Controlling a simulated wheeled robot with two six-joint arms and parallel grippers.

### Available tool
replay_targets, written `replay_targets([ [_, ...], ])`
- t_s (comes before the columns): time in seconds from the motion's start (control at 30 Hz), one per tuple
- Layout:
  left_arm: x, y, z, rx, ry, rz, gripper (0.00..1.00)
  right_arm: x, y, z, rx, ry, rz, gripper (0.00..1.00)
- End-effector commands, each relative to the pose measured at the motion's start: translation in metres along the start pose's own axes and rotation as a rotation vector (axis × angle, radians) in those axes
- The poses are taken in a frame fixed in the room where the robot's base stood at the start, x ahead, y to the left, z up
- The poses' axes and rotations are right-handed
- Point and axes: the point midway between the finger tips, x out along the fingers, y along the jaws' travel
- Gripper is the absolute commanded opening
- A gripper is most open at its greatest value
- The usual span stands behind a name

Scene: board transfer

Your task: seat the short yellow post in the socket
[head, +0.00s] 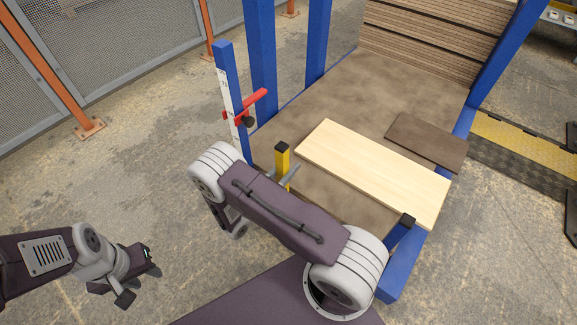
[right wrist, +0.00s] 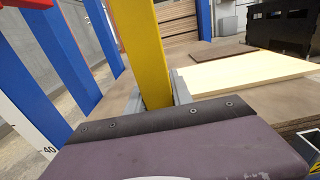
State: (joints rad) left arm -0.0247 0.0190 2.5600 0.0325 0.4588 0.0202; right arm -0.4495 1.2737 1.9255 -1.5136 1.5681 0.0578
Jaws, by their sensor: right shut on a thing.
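The short yellow post (head: 282,160), with a dark cap, stands roughly upright near the front left corner of the brown platform (head: 330,98). My right gripper (head: 284,176) is shut on it. In the right wrist view the yellow post (right wrist: 147,50) rises between the grey fingers of my right gripper (right wrist: 156,95) and leans slightly. Its lower end is hidden behind my wrist and arm in both views. I cannot make out the socket; my right arm covers the platform's front edge there. My left gripper (head: 138,284) is open and empty above the concrete floor at the lower left.
A blue upright with a scale (head: 232,95) and red clamp (head: 245,106) stands left of the post. A pale board (head: 375,168) and a dark board (head: 428,142) lie right of it. A short blue post (head: 398,234) stands at the front right; stacked boards (head: 435,40) are behind.

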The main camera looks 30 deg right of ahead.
Motion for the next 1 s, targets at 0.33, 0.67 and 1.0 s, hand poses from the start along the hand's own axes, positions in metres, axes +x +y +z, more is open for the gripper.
replay_targets([
  [0.33,0.001,0.0,0.0,0.0,0.0,0.0,0.36,0.0,0.0,-0.001,0.0,0.0,0.0,0.53],
  [0.67,-0.018,0.0,-0.002,0.0,0.0,0.0,0.36,-0.031,0.001,0.003,-0.002,0.0,0.006,0.53],
  [1.0,-0.035,0.001,-0.004,0.0,0.0,0.0,0.36,-0.088,0.0,0.0,0.0,-0.001,0.001,0.53],
])
